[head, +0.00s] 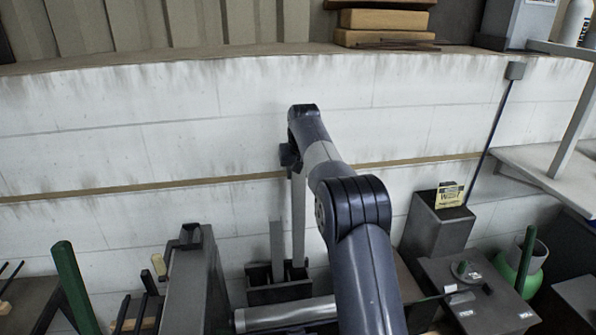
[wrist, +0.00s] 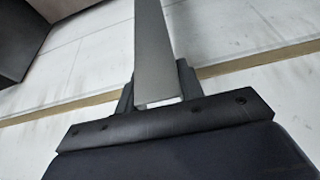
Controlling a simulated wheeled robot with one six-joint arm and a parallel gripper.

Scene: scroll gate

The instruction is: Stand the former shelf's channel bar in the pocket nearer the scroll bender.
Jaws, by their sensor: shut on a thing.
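My gripper (head: 291,158) is shut on a grey channel bar (head: 298,215), which hangs upright below it. The held bar also fills the middle of the wrist view (wrist: 155,50), between the two fingers. Its lower end reaches the right part of a dark pocketed holder (head: 280,294); I cannot tell whether it is inside a pocket or just in front of or above it. A second, shorter grey bar (head: 277,245) stands upright in the holder, just left of the held one. I cannot tell for sure which machine is the scroll bender.
A grey upright cabinet-like block (head: 190,275) stands left of the holder. A thick grey cylinder (head: 285,314) lies in front of it. A grey machine box (head: 475,290) with a green handle and a yellow-signed block (head: 437,225) stand to the right. The white wall is close behind.

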